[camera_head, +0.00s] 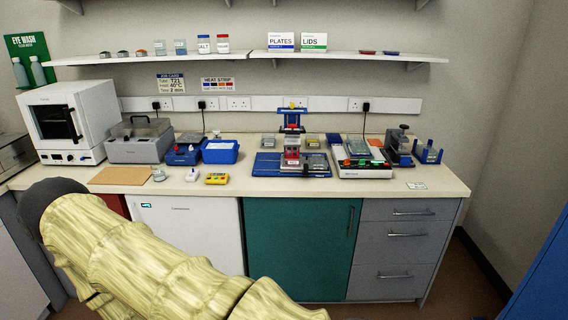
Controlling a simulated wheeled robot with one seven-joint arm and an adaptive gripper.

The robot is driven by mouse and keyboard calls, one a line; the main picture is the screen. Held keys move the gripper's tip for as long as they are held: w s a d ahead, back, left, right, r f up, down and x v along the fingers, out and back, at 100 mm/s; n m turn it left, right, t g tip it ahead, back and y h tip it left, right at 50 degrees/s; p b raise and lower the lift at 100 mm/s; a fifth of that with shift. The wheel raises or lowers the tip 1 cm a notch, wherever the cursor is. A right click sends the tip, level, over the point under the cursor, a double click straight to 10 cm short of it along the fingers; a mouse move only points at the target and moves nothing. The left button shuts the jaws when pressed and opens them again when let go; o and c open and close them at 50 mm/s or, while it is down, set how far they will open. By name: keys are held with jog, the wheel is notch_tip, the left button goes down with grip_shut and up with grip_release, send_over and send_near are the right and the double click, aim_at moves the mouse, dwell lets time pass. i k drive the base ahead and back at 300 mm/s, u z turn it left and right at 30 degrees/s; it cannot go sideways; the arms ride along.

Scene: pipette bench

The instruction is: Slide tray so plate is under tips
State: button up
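A pipetting stand (291,119) with a blue top and red and yellow parts stands on the bench, right of centre. At its foot is a wide blue tray or base (265,164). A small red-and-white block (291,154) sits at the middle of the stand, above the base. The tips and the plate are too small to tell apart, and I cannot tell whether they line up. My arm crosses the lower left of the picture, well in front of the bench. My gripper's fingers do not show.
Right of the stand is a white unit (364,172) with coloured blocks, then a dark grey device (398,150) and a blue rack (427,152). The bench front before the stand is clear.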

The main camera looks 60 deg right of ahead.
aim_at(305, 161)
jog(key=z, duration=0.3)
jog(key=i, duration=0.9)
jog(key=z, duration=1.4)
jog(key=i, duration=0.55)
jog(key=z, duration=0.55)
